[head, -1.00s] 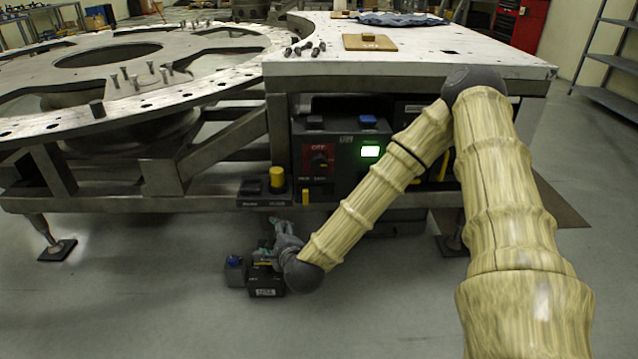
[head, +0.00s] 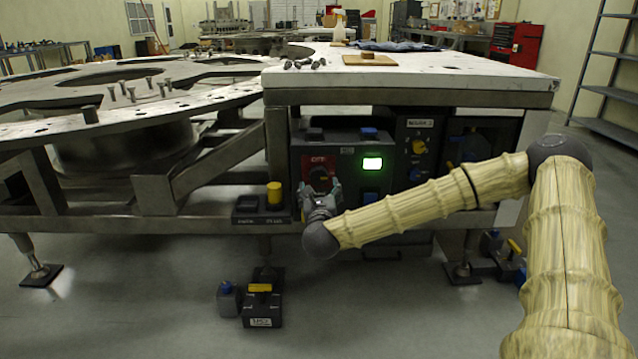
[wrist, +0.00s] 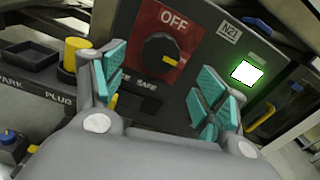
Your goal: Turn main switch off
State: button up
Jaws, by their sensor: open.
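The main switch is a round black knob (wrist: 158,52) with a yellow mark on a red plate (wrist: 150,28) lettered OFF at its top. The yellow mark points to the lower right, away from the word OFF. In the head view the red plate (head: 318,166) is on the front of a dark box (head: 345,150) under the table. My gripper (wrist: 163,82) is open and empty, its teal-padded fingers spread left and right of the knob in the wrist view, apparently short of it. In the head view my gripper (head: 320,192) partly covers the lower plate.
A lit green screen (head: 372,163) is right of the switch. A yellow plug (head: 274,193) stands in a dark tray at left. Small boxes with a yellow handle (head: 260,288) sit on the floor below.

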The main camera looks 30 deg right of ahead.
aim_at(319, 180)
jog(key=b+x, duration=0.1)
jog(key=x, duration=0.6)
jog(key=shift+w+d, duration=0.1)
jog(key=shift+w, duration=0.1)
jog(key=shift+c, duration=0.2)
jog(key=c, duration=1)
